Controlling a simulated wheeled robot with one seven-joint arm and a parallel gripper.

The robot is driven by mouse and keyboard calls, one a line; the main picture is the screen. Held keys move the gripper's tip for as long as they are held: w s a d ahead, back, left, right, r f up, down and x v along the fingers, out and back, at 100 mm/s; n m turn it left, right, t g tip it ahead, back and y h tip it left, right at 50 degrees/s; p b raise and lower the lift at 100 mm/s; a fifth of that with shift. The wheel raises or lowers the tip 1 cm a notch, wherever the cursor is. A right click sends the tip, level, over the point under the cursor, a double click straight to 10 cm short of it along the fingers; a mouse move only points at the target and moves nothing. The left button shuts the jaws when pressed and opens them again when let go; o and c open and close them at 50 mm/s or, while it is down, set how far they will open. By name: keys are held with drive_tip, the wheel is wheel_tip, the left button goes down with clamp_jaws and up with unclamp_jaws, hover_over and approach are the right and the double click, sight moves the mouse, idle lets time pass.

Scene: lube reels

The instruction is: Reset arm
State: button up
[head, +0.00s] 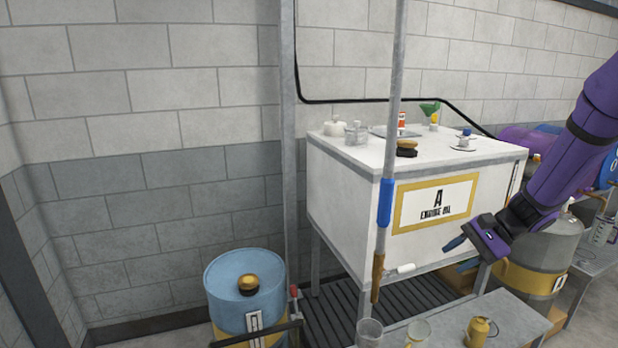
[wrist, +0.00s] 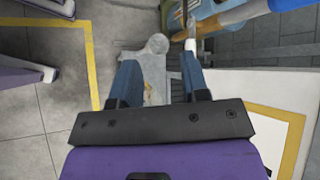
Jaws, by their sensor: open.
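My purple gripper (head: 462,254) hangs from the purple arm at the right of the head view, in front of the lower right part of the white tank (head: 335,185) labelled "A ENGINE OIL". Its two blue fingers are spread apart with nothing between them. In the wrist view the open gripper (wrist: 160,82) points down past a grey surface and the floor. No object touches the fingers.
A vertical pole with a blue sleeve (head: 387,203) stands before the tank. A low bench (head: 510,312) carries beakers and a yellow can (head: 480,330). A blue drum (head: 225,285) stands left. A grey drum (head: 550,250) is close behind my arm.

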drive_tip(key=s+a+r+n+t+h, duration=0.1)
drive_tip(key=s+r+n+h, duration=0.3)
drive_tip(key=s+r, duration=0.5)
drive_tip(key=s+a+r+n+t+h, duration=0.1)
drive_tip(key=s+r+n+t+h, duration=0.2)
drive_tip(key=s+r, duration=0.7)
drive_tip(key=shift+s+a+r+n+h, duration=0.3)
drive_tip(key=shift+s+n+h, duration=1.1)
drive_tip(key=shift+s, duration=2.05)
